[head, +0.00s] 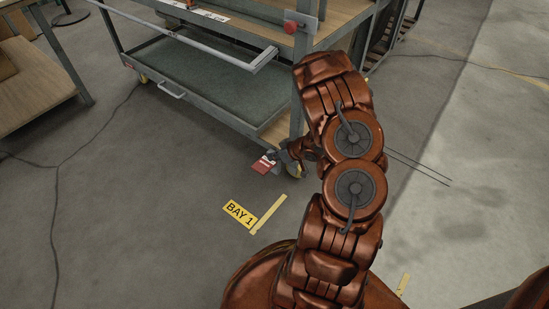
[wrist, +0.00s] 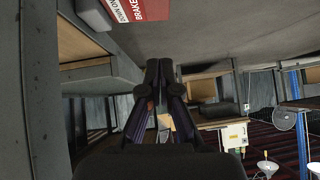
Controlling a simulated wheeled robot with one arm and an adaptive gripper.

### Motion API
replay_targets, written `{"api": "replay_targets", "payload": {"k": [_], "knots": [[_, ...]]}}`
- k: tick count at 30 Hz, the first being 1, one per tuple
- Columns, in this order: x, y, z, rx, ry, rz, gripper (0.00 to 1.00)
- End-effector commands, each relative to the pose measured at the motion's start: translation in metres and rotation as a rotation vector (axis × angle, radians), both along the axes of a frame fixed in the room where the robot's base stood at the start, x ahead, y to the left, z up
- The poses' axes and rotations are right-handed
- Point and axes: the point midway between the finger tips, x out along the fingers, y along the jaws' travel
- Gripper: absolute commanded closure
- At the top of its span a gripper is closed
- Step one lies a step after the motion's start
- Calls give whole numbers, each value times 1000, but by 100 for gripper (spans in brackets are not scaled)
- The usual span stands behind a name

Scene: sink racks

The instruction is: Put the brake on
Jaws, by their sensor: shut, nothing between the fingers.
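The cart (head: 180,88) is a grey-green metal trolley with casters. Its red brake pedal (head: 264,165) with a white label sits low by the near caster (head: 297,171). In the wrist view the red pedal (wrist: 150,8) shows at the top edge, partly cut off, with the words BRAKE and DOWN. My gripper (head: 287,157) is low beside the cart's near corner, just right of the pedal in the head view; my arm partly hides this area. In the wrist view my gripper (wrist: 159,66) is shut and empty, its fingertips apart from the pedal in the picture.
A red knob (head: 290,27) is on the cart's upright post. A yellow BAY 1 label (head: 239,213) and a yellow strip (head: 268,215) are on the floor. A wooden-topped table (head: 35,85) stands at left. The floor between is clear.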

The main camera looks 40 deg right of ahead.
Motion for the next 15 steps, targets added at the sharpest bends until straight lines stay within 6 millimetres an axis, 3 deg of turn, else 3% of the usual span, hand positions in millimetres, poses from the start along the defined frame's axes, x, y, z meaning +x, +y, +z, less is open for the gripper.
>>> {"api": "replay_targets", "payload": {"k": [11,15], "knots": [[45,18,-52,1,1,4,100],[46,18,-71,0,1,-1,100]]}}
